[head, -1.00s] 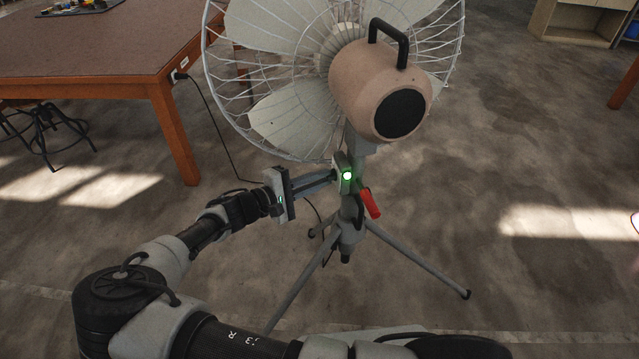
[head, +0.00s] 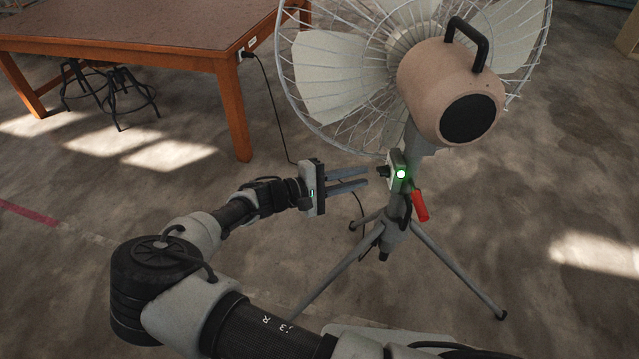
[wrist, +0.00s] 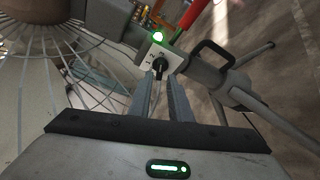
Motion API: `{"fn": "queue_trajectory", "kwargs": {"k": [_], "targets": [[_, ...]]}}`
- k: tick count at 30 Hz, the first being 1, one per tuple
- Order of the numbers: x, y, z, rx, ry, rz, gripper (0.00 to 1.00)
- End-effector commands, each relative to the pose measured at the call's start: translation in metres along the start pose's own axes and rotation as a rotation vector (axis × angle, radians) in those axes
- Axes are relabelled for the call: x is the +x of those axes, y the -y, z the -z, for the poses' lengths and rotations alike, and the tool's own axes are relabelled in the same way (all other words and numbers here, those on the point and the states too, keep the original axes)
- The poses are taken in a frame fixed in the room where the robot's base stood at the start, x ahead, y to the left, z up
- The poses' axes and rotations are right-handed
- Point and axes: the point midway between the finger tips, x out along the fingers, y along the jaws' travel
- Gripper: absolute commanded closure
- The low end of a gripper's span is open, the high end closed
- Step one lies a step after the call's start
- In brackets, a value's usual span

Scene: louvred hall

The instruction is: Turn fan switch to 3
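The fan (head: 450,90) stands on a tripod, seen from behind. Its switch box (head: 399,172) on the post has a lit green lamp and a small dark knob (head: 383,171) on the left side. The wrist view shows the knob (wrist: 160,66) on a pale plate (wrist: 151,58) with small digits; I cannot tell which digit it points to. My gripper (head: 367,178) is open and empty, its fingertips a little short of the knob. In the wrist view the two fingers (wrist: 161,84) point toward the knob, one on each side of its line.
A red handle (head: 420,205) hangs below the switch box, and tripod legs (head: 450,265) spread on the floor. A brown table (head: 150,40) with stools (head: 115,95) stands at the left. A power cord (head: 272,110) runs from the table to the floor near the fan.

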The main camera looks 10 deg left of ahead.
Motion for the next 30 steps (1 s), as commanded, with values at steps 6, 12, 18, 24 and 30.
{"fn": "queue_trajectory", "kwargs": {"k": [6, 12, 18, 24, 30], "targets": [[-0.057, -0.001, 0.001, 0.001, -0.005, 0.001, 0.82], [-0.099, 0.000, 0.001, 0.001, -0.004, 0.001, 0.82], [-0.122, 0.000, 0.000, 0.002, -0.002, 0.000, 0.82], [-0.127, 0.000, 0.000, 0.001, 0.000, 0.000, 0.82], [-0.127, 0.000, 0.000, 0.001, 0.000, 0.000, 0.82]]}}
